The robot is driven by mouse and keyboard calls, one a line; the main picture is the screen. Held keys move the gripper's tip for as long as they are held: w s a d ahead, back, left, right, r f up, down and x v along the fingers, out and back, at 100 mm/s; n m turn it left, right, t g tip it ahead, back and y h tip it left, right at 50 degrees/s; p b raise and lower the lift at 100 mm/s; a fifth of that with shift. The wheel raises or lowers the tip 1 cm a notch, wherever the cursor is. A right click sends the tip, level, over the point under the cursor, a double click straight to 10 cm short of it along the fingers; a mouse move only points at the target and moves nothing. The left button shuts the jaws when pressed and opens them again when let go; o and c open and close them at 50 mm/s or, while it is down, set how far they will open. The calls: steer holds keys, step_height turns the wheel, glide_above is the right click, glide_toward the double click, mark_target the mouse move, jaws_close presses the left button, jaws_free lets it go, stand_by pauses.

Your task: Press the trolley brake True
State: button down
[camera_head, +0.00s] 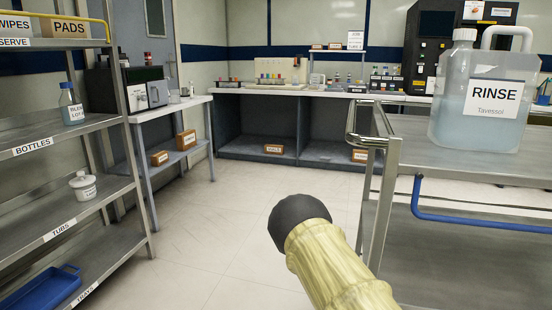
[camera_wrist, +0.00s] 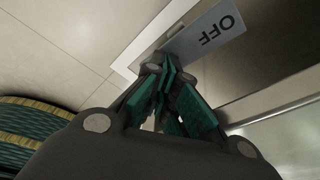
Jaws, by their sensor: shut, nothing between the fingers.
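The trolley (camera_head: 392,200) stands at the right in the head view, with a metal frame, a grey top and a lower shelf. In the wrist view, a grey-blue plate marked OFF (camera_wrist: 215,35), seen upside down, lies just beyond my fingertips. It looks like a brake pedal, with a pale frame (camera_wrist: 135,55) beside it. My gripper (camera_wrist: 158,66) is shut and empty, its tips near the plate's left end. I cannot tell whether they touch it. The head view shows my arm but not my gripper or the plate.
A large RINSE jug (camera_head: 475,105) stands on the trolley, and a blue rail (camera_head: 480,218) runs along its side. A shelving rack (camera_head: 75,135) stands at the left, with a side bench (camera_head: 165,115) behind it. The floor (camera_head: 225,225) between is clear.

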steer(key=shift+f, duration=0.15)
steer(key=s+p+v, duration=0.1)
steer(key=p+v, duration=0.5)
steer(key=v, duration=0.2)
steer(key=shift+s+d, duration=0.2)
steer(key=shift+s, duration=0.15)
stand_by(0.5)
steer(key=shift+a, duration=0.1)
